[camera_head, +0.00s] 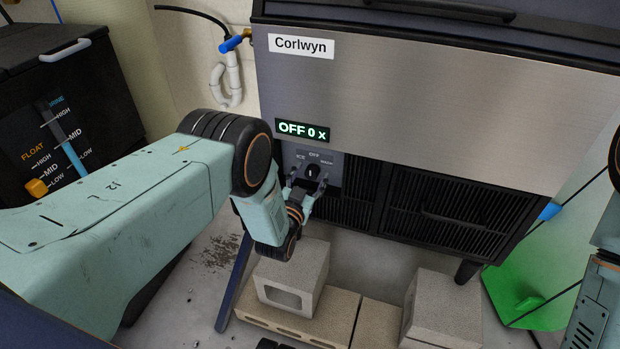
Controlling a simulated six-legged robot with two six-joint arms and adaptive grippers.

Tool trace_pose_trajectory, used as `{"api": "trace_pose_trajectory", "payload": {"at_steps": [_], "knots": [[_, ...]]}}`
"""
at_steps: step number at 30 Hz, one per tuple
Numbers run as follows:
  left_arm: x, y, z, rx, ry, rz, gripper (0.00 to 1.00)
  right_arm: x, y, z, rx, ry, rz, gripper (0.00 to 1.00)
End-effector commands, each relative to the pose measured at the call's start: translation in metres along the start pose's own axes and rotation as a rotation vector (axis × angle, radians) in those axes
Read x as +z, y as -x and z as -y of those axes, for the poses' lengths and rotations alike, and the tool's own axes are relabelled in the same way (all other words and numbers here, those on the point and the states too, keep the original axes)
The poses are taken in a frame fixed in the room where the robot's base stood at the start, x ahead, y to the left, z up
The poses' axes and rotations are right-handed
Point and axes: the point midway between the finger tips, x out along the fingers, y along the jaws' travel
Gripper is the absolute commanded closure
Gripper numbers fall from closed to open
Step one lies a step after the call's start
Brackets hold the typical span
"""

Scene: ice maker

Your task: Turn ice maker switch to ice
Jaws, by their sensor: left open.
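The ice maker (420,100) has a steel front with a "Corlwyn" label and a green display (303,131) that reads "OFF 0 x". Below the display is a grey switch plate marked ICE on the left, OFF at the top and a word on the right too small to read surely. The dark switch knob (312,171) sits at the plate's middle. My left gripper (309,182) is open, its fingers one on each side of the knob; I cannot tell whether they touch it. My right arm shows only in part at the right edge, and its gripper is out of view.
Black vent grilles (445,215) lie right of the switch. Concrete blocks (291,277) stand on the floor below. A black unit with a float gauge (62,130) is at the left. A green object (530,290) stands at the lower right.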

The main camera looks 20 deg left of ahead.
Motion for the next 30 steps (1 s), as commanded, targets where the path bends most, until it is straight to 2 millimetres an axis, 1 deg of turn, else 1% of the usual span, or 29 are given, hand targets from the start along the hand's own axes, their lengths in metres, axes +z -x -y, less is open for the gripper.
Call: {"api": "trace_pose_trajectory", "payload": {"at_steps": [4,23,30], "knots": [[-0.0006,0.0001,-0.0010,0.000,0.000,0.000,0.42,0.0000,0.0005,0.0000,0.000,0.000,0.000,0.60],[-0.0002,0.0006,-0.0008,0.000,0.000,0.000,0.96,-0.0001,0.0005,0.0000,0.000,0.000,0.000,0.60],[-0.0001,0.0007,-0.0007,0.000,0.019,0.000,0.97,-0.0001,0.0006,0.0000,0.000,0.000,0.000,0.60]]}}
